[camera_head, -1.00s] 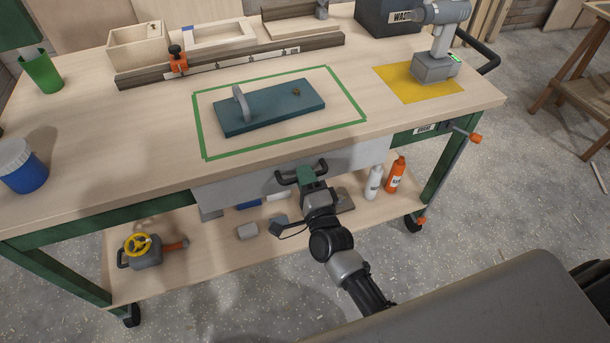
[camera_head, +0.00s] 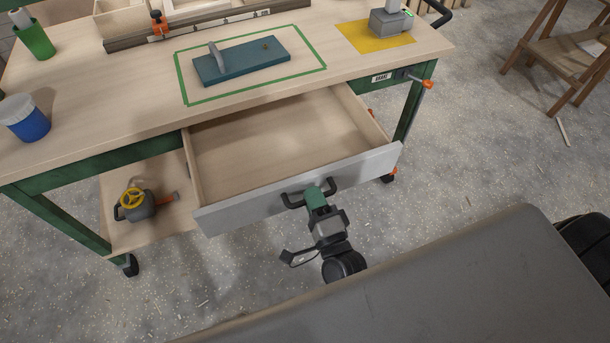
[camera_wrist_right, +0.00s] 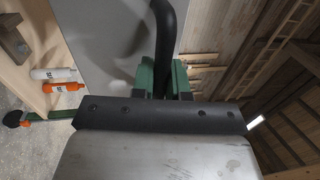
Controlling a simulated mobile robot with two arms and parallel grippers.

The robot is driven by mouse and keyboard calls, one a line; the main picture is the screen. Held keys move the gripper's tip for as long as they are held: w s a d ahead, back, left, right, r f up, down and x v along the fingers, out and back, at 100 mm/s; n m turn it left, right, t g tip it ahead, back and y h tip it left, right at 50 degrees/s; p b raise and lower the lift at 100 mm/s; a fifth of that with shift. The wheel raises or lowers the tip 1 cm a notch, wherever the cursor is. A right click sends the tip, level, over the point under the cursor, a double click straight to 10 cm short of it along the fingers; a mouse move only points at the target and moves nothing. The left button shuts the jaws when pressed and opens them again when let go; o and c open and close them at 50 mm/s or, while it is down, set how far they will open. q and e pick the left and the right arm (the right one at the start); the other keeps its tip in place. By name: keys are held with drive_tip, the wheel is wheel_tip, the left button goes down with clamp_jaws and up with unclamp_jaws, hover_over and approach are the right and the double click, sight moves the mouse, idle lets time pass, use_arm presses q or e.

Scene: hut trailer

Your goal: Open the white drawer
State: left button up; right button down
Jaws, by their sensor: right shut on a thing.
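The white drawer (camera_head: 236,215) is pulled well out from under the bench top in the head view. Its wooden inside is visible and looks empty. Its dark bar handle (camera_head: 292,200) is on the middle of the front panel. My right gripper (camera_head: 316,193) is shut on the handle. In the right wrist view, the handle (camera_wrist_right: 165,45) runs between the green fingers of the gripper (camera_wrist_right: 163,78), against the pale drawer front (camera_wrist_right: 108,40). My left gripper is not in view.
The workbench top (camera_head: 100,100) carries a teal board (camera_head: 240,62) inside a green outline. A grey valve tool (camera_head: 140,205) sits on the lower shelf.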

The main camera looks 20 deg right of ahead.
drive_tip(key=shift+s, duration=2.05)
drive_tip(key=c, duration=1.1)
unclamp_jaws()
drive_tip(key=shift+c, duration=0.2)
drive_tip(key=s+f, duration=0.2)
drive_tip(key=s, duration=0.8)
drive_tip(key=shift+s+d+b, duration=0.2)
drive_tip(key=shift+s+b, duration=0.1)
drive_tip(key=shift+b, duration=0.15)
